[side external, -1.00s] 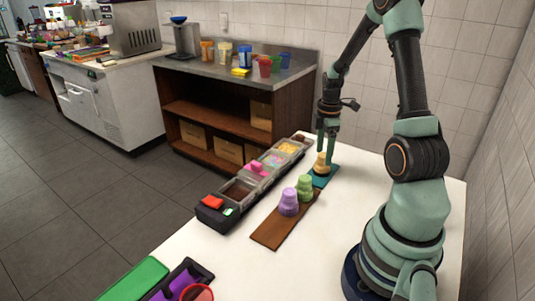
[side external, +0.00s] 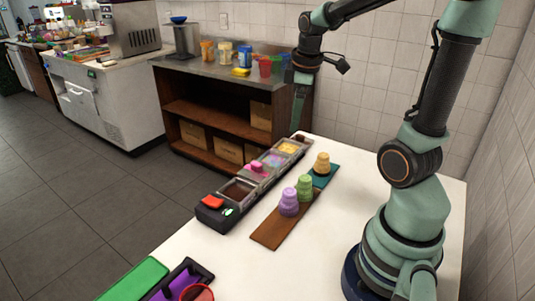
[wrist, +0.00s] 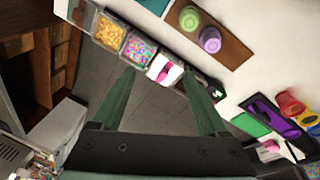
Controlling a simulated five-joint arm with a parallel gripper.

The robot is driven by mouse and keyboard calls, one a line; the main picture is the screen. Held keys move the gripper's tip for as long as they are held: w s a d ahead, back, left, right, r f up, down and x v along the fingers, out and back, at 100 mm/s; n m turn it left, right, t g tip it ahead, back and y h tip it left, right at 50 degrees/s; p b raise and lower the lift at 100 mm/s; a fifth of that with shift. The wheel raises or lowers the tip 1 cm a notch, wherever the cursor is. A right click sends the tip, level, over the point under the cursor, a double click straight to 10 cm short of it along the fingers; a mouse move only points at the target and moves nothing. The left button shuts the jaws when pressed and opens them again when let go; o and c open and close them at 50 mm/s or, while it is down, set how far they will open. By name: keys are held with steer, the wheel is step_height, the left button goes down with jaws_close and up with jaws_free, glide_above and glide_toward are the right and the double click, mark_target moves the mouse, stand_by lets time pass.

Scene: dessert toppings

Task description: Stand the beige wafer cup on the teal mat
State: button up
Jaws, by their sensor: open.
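The beige wafer cup (side external: 322,164) stands upright on the teal mat (side external: 323,181) in the side view, its wider end looking to be down. A corner of the teal mat (wrist: 154,5) shows at the top edge of the wrist view, where the cup is out of frame. My gripper (side external: 300,110) is up and to the left of the cup, clear of it, with its fingers pointing down. In the wrist view my gripper (wrist: 165,85) has its two green fingers apart with nothing between them.
A purple cup (side external: 289,203) and a green cup (side external: 305,187) stand on a brown board (side external: 275,235). A row of topping bins (side external: 238,190) lies left of it, with a red piece (side external: 212,202) at its near end. White table is free between the board and my base.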

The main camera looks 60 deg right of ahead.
steer(key=s+a+r+m+t, duration=0.1)
steer(key=a+m, duration=0.1)
steer(key=a, duration=0.6)
steer(key=s+a+r+m+t+y, duration=0.1)
steer(key=a+r+m+t, duration=0.1)
steer(key=a, duration=0.6)
steer(key=shift+s+m, duration=0.3)
steer(key=shift+m, duration=0.4)
